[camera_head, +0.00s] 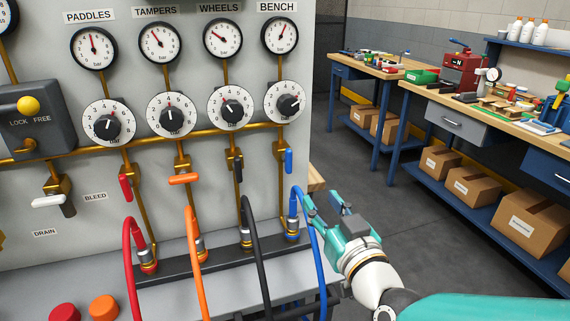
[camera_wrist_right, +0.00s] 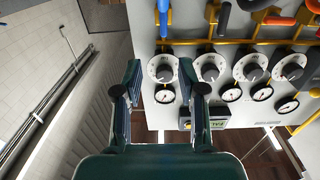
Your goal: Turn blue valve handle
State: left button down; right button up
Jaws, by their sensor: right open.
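The blue valve handle (camera_head: 289,160) stands about upright on the brass pipe below the BENCH gauge, at the panel's right edge. My right gripper (camera_head: 324,203) is open and empty, below and to the right of the handle, beside the blue hose. In the wrist view its two fingers (camera_wrist_right: 161,75) are spread apart with the panel beyond them. Nothing touches the handle. My left gripper is not in view.
Red (camera_head: 125,187), orange (camera_head: 184,179) and black (camera_head: 238,168) valve handles sit to the left. The blue hose (camera_head: 319,245) loops close to my right gripper. Dials and gauges are above. Workbenches (camera_head: 440,95) with boxes stand at the right, with open floor before them.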

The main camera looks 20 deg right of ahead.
aim_at(290, 162)
jog(key=w, duration=0.5)
jog(key=w+p, duration=0.1)
jog(key=w, duration=0.5)
jog(key=w+p, duration=0.1)
jog(key=w, duration=0.4)
jog(key=shift+w+a, duration=0.2)
jog(key=shift+a, duration=0.2)
jog(key=shift+f, duration=0.1)
grip_shut()
